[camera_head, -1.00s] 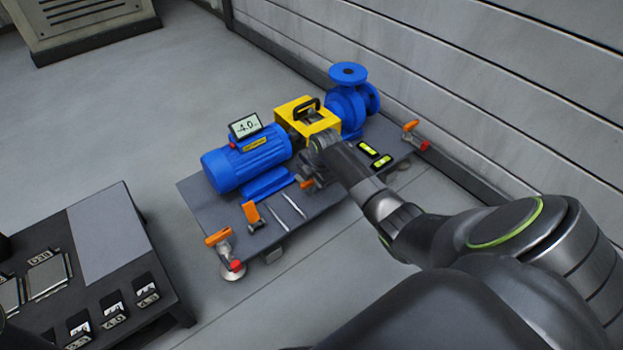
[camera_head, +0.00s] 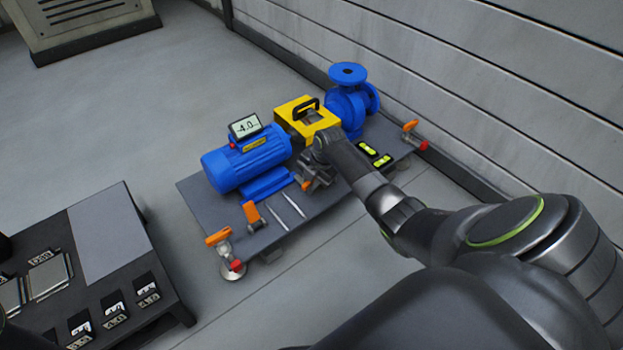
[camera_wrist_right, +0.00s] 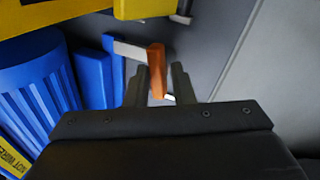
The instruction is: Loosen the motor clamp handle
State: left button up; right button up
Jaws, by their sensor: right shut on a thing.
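The blue motor (camera_head: 245,158) sits on the dark skid plate (camera_head: 200,196), and its ribbed side shows in the right wrist view (camera_wrist_right: 38,92). The orange motor clamp handle (camera_wrist_right: 156,62) has a pale metal arm running left towards a blue motor foot. My right gripper (camera_wrist_right: 162,80) is shut on this handle, with a dark finger on each side. In the head view the handle's orange tip (camera_head: 306,185) shows beside my right gripper (camera_head: 318,178), partly hidden by it. A second orange handle (camera_head: 251,212) stands nearer the plate's left corner. My left gripper is not in view.
A yellow coupling guard (camera_head: 296,109) and blue pump (camera_head: 348,105) stand beyond the motor. A display (camera_head: 244,126) on the motor reads about -4.0. Two thin strips (camera_head: 292,204) lie on the plate. A dark table (camera_head: 145,262) holds labelled plates. A wall runs along the right.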

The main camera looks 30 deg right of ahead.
jog(key=shift+a, duration=0.2)
jog(key=shift+a+n+y+b, duration=0.1)
jog(key=shift+n+y+b, duration=0.3)
jog(key=shift+n, duration=1.1)
jog(key=shift+f+n+g+y+b, duration=0.1)
jog(key=shift+n+g+y+b, duration=0.25)
jog(key=shift+n, duration=1.05)
